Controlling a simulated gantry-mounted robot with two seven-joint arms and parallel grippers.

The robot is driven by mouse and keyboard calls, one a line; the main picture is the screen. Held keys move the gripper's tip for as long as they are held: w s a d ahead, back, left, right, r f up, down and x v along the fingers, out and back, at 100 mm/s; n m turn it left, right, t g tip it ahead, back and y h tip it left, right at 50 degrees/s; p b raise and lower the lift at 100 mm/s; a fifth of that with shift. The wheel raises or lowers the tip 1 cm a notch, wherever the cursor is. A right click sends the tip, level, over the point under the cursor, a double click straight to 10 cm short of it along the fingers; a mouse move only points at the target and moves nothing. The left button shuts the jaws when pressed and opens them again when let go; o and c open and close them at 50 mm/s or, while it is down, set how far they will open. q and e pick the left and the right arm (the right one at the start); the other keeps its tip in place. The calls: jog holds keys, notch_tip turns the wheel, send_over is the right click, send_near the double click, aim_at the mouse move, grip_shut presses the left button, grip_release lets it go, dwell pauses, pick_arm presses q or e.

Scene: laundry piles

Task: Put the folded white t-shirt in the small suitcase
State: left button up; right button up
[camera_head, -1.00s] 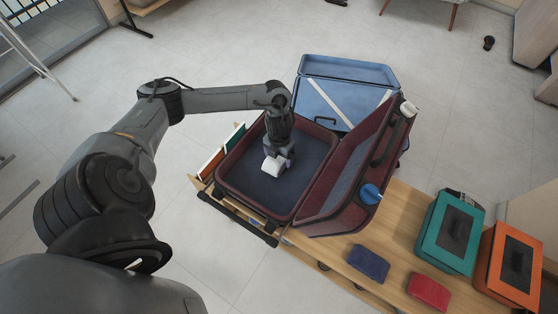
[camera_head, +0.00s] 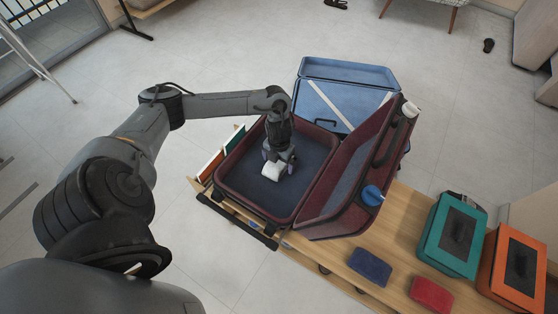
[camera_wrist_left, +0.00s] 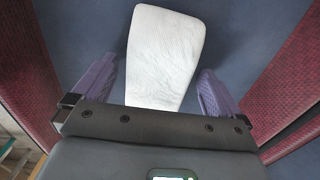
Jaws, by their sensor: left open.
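The folded white t-shirt (camera_head: 274,171) lies inside the small dark red suitcase (camera_head: 226,184), on its dark blue lining. In the left wrist view the t-shirt (camera_wrist_left: 164,58) is a flat, tapered white bundle, its near end hidden behind the gripper body. My left gripper (camera_head: 279,160) is over the suitcase, pointing down at the t-shirt. In the left wrist view its purple fingers (camera_wrist_left: 160,82) are spread, one on each side of the t-shirt, with gaps between. The suitcase lid stands open to the right. My right gripper is not in view.
A blue open suitcase (camera_head: 318,70) stands behind. On the wooden bench (camera_head: 395,205) lie a blue pouch (camera_head: 370,267), a red pouch (camera_head: 431,294), a teal case (camera_head: 428,248) and an orange case (camera_head: 494,283). Much of the red suitcase's floor is bare.

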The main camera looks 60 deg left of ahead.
pick_arm(q)
notch_tip(320, 180, up, 12)
jog(key=p, duration=0.6)
jog(key=shift+p, duration=0.35)
